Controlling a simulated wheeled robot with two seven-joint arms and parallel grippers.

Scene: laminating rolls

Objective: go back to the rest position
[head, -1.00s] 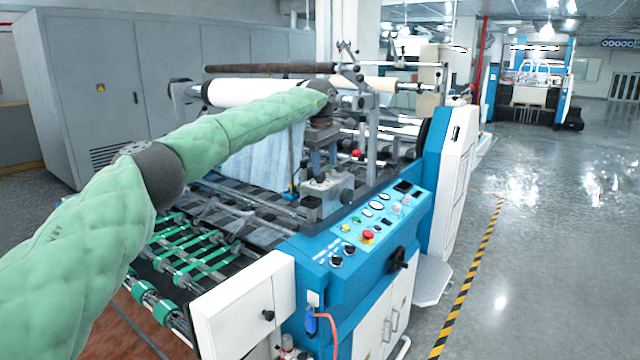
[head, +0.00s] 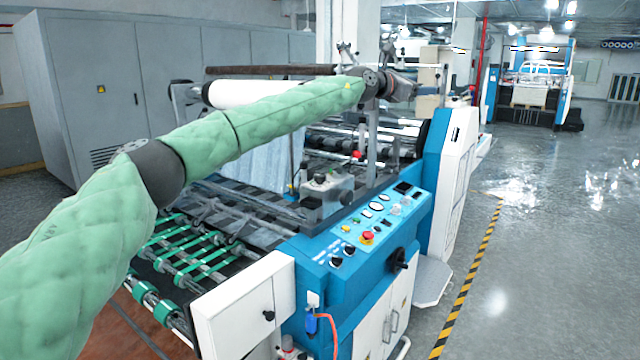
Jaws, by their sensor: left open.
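My left arm, in a green padded sleeve, reaches from the lower left across the laminating machine (head: 365,225). My left gripper (head: 408,88) is at the arm's far end, small and dark, above the machine's rear rollers. It is open, and I see nothing held in it. A white roll (head: 245,92) lies across the top of the machine behind my arm, partly hidden by it. A dark brown bar (head: 270,70) runs above the roll. My right gripper is not in view.
The blue control panel (head: 385,215) with a red button stands in front of the rollers. Grey cabinets (head: 90,90) line the back left. A yellow-black floor stripe (head: 470,275) runs along the right, with open floor beyond. Another blue machine (head: 535,85) stands far back.

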